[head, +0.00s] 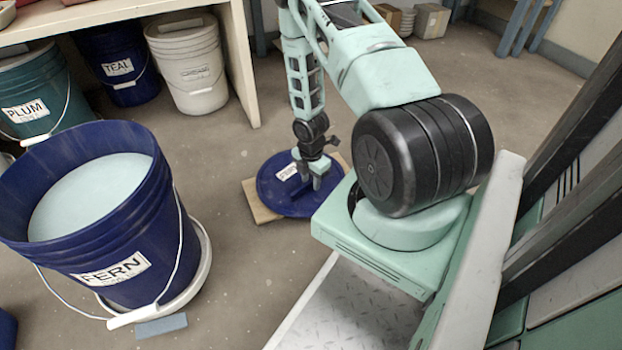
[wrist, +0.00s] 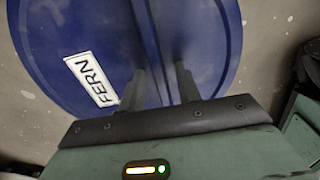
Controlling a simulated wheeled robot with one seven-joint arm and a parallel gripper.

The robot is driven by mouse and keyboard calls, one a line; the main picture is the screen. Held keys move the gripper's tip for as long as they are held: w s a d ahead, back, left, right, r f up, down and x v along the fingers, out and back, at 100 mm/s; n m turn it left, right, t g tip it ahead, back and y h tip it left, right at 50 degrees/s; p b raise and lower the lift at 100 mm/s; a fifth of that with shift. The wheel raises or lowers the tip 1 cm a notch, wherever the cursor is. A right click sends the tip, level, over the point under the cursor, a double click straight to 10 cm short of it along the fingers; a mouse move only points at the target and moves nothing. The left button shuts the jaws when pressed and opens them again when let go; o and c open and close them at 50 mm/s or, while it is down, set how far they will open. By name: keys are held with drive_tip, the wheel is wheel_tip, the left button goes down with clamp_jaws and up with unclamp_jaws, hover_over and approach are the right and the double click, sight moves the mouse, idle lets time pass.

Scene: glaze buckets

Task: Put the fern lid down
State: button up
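The blue fern lid (head: 270,194), with a white FERN label, lies about flat on a tan board (head: 258,213) on the floor. In the wrist view the lid (wrist: 205,45) fills the middle, with a thin raised rib running across it. My gripper (head: 318,180) is just above the lid's middle. Its two fingers (wrist: 160,68) stand apart on either side of the rib, with blue lid showing between them; they look open. Whether the fingertips touch the lid is hard to see. The blue FERN bucket (head: 128,262) stands uncovered at the left, full of pale glaze (head: 92,192).
The FERN bucket stands on a white round base (head: 198,265), with a blue-grey block (head: 161,326) beside it. PLUM (head: 48,118), TEAL (head: 118,62) and white (head: 187,68) buckets stand by the bench (head: 237,58). Floor between bench and lid is clear.

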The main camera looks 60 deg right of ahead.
wheel_tip(320, 180, up, 12)
drive_tip(key=p, duration=0.8)
drive_tip(key=w+a+r+m, duration=0.2)
drive_tip(key=w+a+r, duration=0.1)
drive_tip(key=a+r, duration=0.8)
drive_tip(key=w+a+r+m, duration=0.3)
drive_tip(key=a+r, duration=0.7)
drive_tip(key=a, duration=0.3)
drive_tip(key=s+a+r+m, duration=0.1)
drive_tip(key=s+a+r, duration=0.5)
drive_tip(key=s+a, duration=0.2)
drive_tip(key=s+a+r+m, duration=0.2)
drive_tip(key=s+a+r, duration=0.5)
drive_tip(key=s, duration=0.3)
drive_tip(key=shift+s+a+m+y, duration=0.3)
drive_tip(key=shift+s+a, duration=0.1)
drive_tip(key=shift+a, duration=0.1)
wheel_tip(320, 180, up, 47)
drive_tip(key=p, duration=4.7)
